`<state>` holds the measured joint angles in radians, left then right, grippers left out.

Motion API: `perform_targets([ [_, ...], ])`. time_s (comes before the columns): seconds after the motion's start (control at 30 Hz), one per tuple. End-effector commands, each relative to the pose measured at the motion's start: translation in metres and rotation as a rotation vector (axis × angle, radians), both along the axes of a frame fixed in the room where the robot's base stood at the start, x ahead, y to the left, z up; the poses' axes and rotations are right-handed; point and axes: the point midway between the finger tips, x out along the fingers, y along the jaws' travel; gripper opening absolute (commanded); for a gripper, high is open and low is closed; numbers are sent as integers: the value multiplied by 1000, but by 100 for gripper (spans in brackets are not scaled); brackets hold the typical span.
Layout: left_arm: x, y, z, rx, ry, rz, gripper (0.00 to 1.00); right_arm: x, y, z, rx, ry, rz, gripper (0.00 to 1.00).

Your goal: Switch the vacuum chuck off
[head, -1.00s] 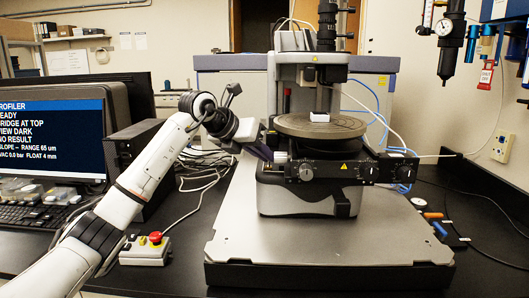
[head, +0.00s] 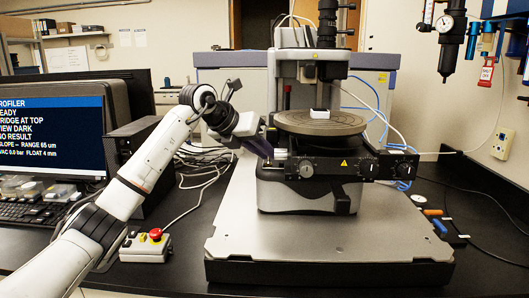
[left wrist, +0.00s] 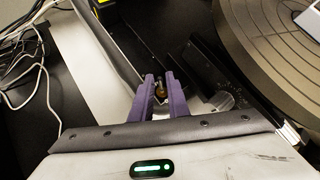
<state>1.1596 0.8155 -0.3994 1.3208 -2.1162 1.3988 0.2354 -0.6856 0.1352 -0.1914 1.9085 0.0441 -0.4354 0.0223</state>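The round chuck (head: 345,124) of the profiler carries a small white-topped sample block (head: 319,113); the chuck also shows in the left wrist view (left wrist: 270,50). Below it runs a black control bar (head: 332,166) with several knobs. My left gripper (head: 268,155) is at the bar's left end. In the left wrist view its purple fingers (left wrist: 160,78) stand slightly apart, with a small brass-coloured part (left wrist: 160,90) between them. Contact with it cannot be made out. The monitor (head: 50,137) reads VAC 0.0 bar. My right gripper is not in view.
White cables (head: 205,170) lie behind my left arm. Small coloured tools (head: 436,222) lie to the right of the base plate.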

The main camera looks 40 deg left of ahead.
Motion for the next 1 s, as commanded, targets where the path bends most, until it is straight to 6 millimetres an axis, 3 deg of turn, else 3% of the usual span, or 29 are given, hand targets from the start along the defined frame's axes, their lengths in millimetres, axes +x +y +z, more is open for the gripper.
perform_targets([
  [0.5, -65, 14, 56, 1, -3, 1, 15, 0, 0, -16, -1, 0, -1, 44],
  [0.7, -76, 16, 64, 0, 0, 1, 15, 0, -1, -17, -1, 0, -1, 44],
  [1.0, -76, 16, 65, 0, 1, 0, 15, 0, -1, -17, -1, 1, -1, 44],
])
